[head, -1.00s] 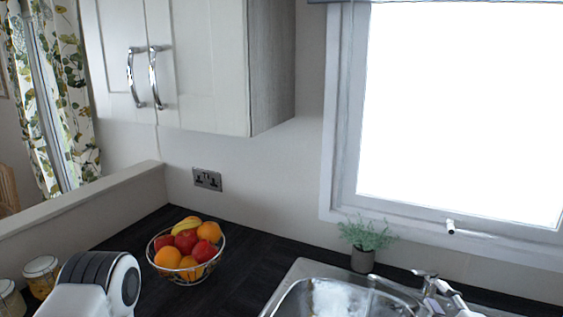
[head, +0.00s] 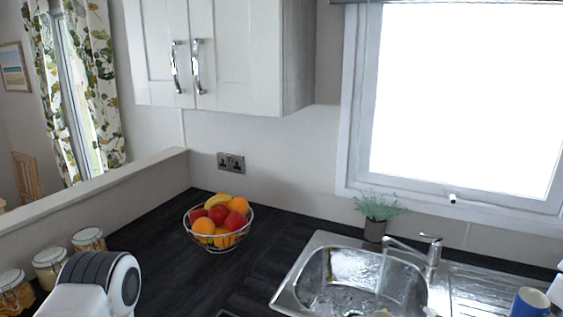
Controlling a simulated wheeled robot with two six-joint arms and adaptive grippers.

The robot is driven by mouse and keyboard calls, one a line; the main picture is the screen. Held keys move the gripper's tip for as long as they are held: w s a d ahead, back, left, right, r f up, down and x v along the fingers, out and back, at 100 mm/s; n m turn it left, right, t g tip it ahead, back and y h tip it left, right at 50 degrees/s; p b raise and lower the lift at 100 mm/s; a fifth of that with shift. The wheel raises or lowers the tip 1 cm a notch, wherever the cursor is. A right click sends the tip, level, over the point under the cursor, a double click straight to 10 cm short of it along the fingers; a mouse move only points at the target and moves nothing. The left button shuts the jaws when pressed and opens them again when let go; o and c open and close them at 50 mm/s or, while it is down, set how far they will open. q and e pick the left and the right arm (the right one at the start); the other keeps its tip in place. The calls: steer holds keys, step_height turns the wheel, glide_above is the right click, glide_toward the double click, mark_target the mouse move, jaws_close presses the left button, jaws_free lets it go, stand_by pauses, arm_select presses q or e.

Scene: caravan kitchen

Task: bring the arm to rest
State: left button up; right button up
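A part of my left arm (head: 100,285), white with a dark ribbed band, shows at the lower left in the head view. It is over the counter's front left, apart from the fruit bowl. Its gripper is outside the picture. Only a small white piece shows at the right edge above the drainer, and my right gripper cannot be made out.
A wire fruit bowl (head: 219,224) stands on the dark counter (head: 165,255). Several jars (head: 88,239) stand at left. A sink (head: 340,285) with a tap (head: 432,256), a plant (head: 374,215) and a blue mug (head: 528,302) are at right. White cupboards (head: 240,60) hang above.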

steer(key=s+a+f+m+g+b, duration=0.1)
steer(key=s+a+f+g+b, duration=0.15)
steer(key=s+f, duration=0.6)
steer(key=s+a+f+m+g+b, duration=0.1)
steer(key=s+f+m+g+b, duration=0.2)
steer(key=f, duration=1)
steer(key=s+a+f+g+b, duration=0.2)
steer(key=s+f+g, duration=0.35)
steer(key=f, duration=0.55)
steer(key=s+f+m+g, duration=0.2)
steer(key=s+m+g, duration=0.1)
steer(key=s+m, duration=0.6)
steer(key=m, duration=0.2)
steer(key=shift+s+d+m+g+h, duration=0.25)
steer(key=shift+s+m+g+h, duration=0.05)
steer(key=shift+g+h, duration=0.1)
